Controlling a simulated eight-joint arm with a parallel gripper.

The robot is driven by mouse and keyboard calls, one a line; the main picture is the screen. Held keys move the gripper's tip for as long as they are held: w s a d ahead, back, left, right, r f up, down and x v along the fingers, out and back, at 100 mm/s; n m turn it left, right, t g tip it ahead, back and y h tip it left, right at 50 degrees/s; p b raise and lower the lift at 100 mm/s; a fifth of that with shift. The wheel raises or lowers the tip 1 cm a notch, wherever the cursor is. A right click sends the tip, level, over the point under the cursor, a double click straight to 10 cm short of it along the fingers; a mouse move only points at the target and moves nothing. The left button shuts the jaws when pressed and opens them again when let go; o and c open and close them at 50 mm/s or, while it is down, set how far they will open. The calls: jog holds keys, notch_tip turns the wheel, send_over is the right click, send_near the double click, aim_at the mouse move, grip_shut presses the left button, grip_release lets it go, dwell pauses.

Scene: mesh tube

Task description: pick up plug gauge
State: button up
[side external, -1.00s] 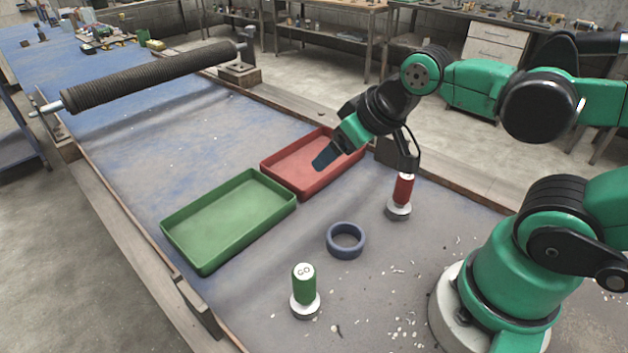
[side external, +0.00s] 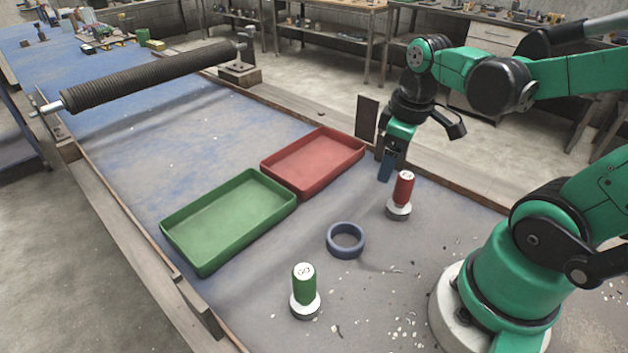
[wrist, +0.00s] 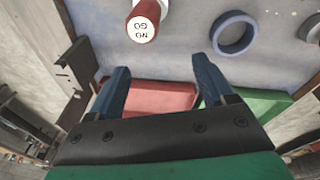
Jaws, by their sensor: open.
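A plug gauge with a red handle (side external: 403,188) stands upright in a pale base on the table at the right. In the wrist view its red handle (wrist: 145,16) shows at the top, with "NO GO" on its white end. A second plug gauge with a green handle (side external: 304,285), marked GO, stands upright near the front. My gripper (side external: 386,172) points down just left of and behind the red gauge, apart from it. In the wrist view its two blue fingers (wrist: 160,80) are spread with nothing between them.
A dark blue ring (side external: 346,240) lies between the two gauges. A green tray (side external: 205,262) and a red tray (side external: 318,186) stand end to end, both empty. A dark mesh roller (side external: 150,78) spans the table farther back. Pale chips are scattered near my base.

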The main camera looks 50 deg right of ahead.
aim_at(408, 176)
jog(key=shift+s+d+f+n+g+y, duration=0.15)
jog(key=shift+s+d+f+n+g, duration=0.15)
jog(key=shift+s+d, duration=0.25)
jog(key=shift+s+d+f+n+g+y, duration=0.1)
jog(key=shift+s+d+f+g+y, duration=0.05)
jog(key=shift+s+d+g, duration=0.3)
jog(key=shift+s+f, duration=0.15)
jog(key=shift+f, duration=2.65)
grip_shut()
